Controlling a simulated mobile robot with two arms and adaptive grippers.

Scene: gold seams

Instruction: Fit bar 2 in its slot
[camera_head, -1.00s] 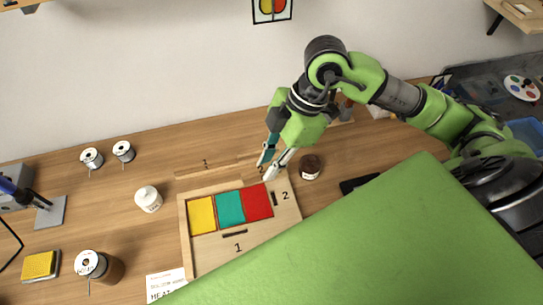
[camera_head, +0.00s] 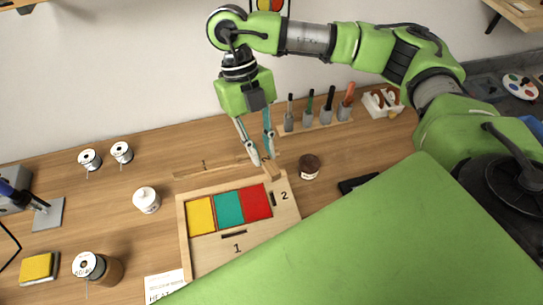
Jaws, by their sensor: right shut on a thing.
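The wooden board (camera_head: 212,249) lies on the table with yellow, teal and red panels in it. A dark slot marked 2 (camera_head: 273,199) is at its right side, and a dark slot marked 1 (camera_head: 234,235) is below the panels. My right gripper (camera_head: 264,159) points down at the board's upper right corner, shut on a small wooden bar (camera_head: 272,171), which appears to be bar 2. The bar is up and left of slot 2; I cannot tell its exact height. Bar 1 (camera_head: 205,169) lies on the table behind the board. My left gripper is not in view.
A dark jar (camera_head: 309,166) stands right of the board. A tool rack (camera_head: 318,122) stands behind it. A paper sheet (camera_head: 163,285) lies in front.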

